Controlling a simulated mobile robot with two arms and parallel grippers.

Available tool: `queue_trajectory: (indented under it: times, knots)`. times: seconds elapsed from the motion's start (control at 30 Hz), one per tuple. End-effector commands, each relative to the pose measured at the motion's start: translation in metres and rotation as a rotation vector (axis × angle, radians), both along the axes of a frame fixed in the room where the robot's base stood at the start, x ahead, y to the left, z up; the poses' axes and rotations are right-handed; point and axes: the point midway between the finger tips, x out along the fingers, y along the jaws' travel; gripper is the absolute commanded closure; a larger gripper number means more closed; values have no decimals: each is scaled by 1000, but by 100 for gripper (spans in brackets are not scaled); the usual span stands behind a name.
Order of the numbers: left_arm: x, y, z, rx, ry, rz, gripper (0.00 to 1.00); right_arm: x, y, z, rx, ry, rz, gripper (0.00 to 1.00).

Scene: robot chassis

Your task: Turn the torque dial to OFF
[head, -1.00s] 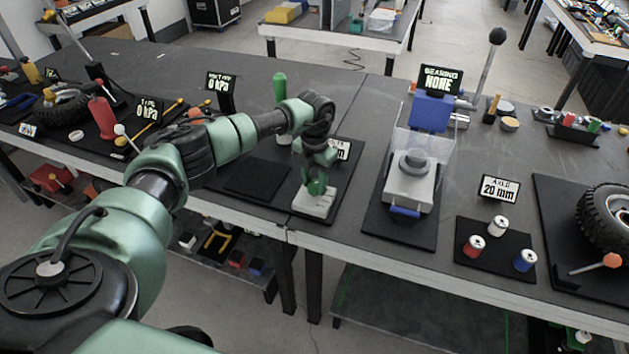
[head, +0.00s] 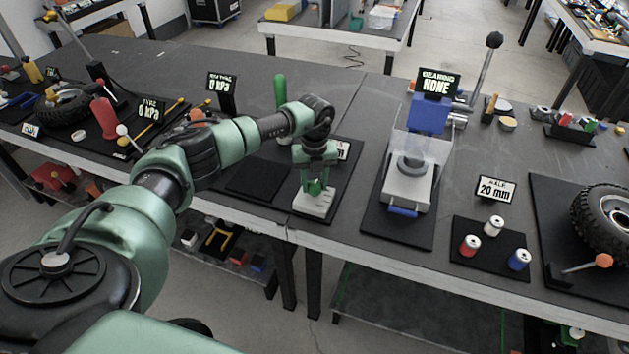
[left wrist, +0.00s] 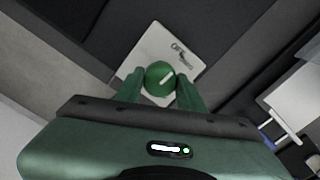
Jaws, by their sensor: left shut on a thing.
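The torque dial is a round green knob (left wrist: 159,76) with a white pointer line, on a white base plate (left wrist: 147,52) marked OFF in dark letters. In the left wrist view the pointer line slants to the upper right, not straight at the lettering. In the head view the white base (head: 313,204) sits on a dark mat, and the knob is mostly hidden. My left gripper (head: 315,183) points down over it. In the left wrist view its green fingers (left wrist: 160,88) are shut on the knob from both sides. My right gripper is not in view.
A press-like station with a clear guard (head: 411,165) stands right of the dial. A tall green handle (head: 280,90) stands behind my left forearm. A bare dark mat (head: 257,182) lies left of the dial.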

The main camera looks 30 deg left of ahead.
Motion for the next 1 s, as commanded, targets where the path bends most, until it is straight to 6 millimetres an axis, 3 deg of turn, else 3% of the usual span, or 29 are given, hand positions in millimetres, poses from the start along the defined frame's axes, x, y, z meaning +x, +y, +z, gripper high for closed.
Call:
queue_trajectory:
  times: [0.73, 0.77, 0.8, 1.0]
  knots:
    - [2, 1, 2, 1, -7, 88, 100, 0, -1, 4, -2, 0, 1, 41]
    - [2, 1, 2, 1, -7, 88, 54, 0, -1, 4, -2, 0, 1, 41]
    - [2, 1, 2, 1, -7, 87, 43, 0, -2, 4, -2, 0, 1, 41]
    - [1, 1, 1, 1, -4, 86, 41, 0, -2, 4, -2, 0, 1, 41]
